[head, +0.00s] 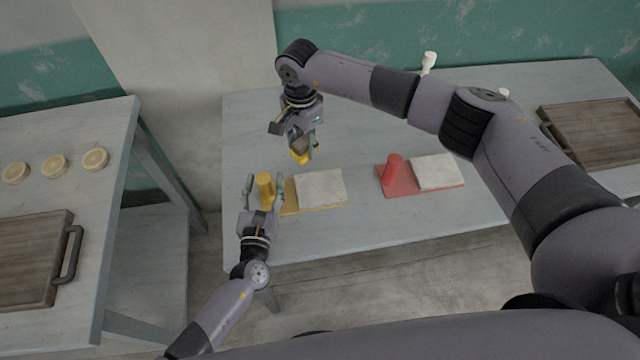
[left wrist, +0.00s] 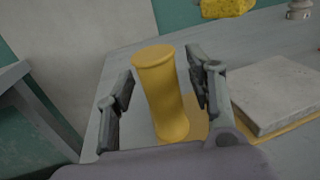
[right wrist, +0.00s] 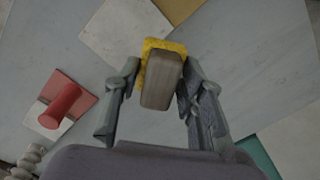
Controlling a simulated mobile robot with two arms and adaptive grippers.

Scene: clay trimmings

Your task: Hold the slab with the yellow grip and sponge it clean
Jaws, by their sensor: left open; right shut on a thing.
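A pale grey slab (head: 320,187) lies on a yellow board (head: 290,201) near the table's front edge. The board's upright yellow grip (head: 265,186) stands at its left end. My left gripper (head: 264,190) is open around the yellow grip, with a finger on each side; the grip (left wrist: 163,95) stands between the fingers in the left wrist view. My right gripper (head: 301,146) is shut on the brown back of a yellow sponge (head: 299,157), held above the table behind the slab. The sponge (right wrist: 151,62) also shows in the right wrist view.
A red board (head: 400,192) with a red grip (head: 391,169) and another slab (head: 437,171) lies to the right. A wooden tray (head: 590,135) is at the far right. A side table at left holds several round pale discs (head: 54,167) and another tray (head: 35,260).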

